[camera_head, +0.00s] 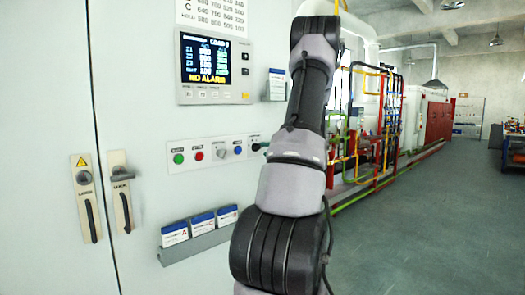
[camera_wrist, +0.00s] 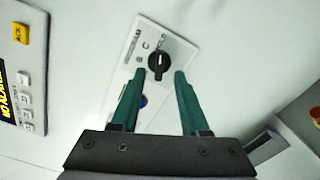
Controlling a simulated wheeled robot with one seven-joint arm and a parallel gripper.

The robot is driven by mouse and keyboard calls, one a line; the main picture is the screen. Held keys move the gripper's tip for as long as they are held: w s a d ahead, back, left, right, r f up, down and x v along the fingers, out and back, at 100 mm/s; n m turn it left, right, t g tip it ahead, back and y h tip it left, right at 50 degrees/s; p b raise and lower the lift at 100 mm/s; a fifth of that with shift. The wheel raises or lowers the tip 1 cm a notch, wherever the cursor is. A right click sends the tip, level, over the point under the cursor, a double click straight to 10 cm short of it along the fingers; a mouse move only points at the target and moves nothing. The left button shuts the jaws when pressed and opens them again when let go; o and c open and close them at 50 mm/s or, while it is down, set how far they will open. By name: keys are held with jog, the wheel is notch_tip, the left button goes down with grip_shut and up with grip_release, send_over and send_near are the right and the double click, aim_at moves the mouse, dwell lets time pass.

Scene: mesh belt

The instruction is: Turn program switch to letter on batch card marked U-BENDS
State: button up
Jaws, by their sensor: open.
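The program switch, a black rotary knob (camera_wrist: 158,66) with a pale pointer line, sits at the end of a white panel strip in the wrist view.
The button strip (camera_head: 208,167) holds a green button (camera_head: 178,158), a red button (camera_head: 198,155), a grey selector (camera_head: 222,152) and a blue button (camera_head: 238,150). A display (camera_head: 211,61) above reads NO ALARM. Door handles (camera_head: 122,191) protrude at left. Open floor (camera_head: 430,220) lies right.

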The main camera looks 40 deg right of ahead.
aim_at(260, 148)
jog(key=shift+w+a, duration=0.15)
jog(key=shift+w, duration=1.5)
jog(key=shift+c, duration=0.3)
grip_shut()
jog(key=shift+n, duration=0.3)
jog(key=n, duration=2.6)
jog(key=shift+n, duration=0.3)
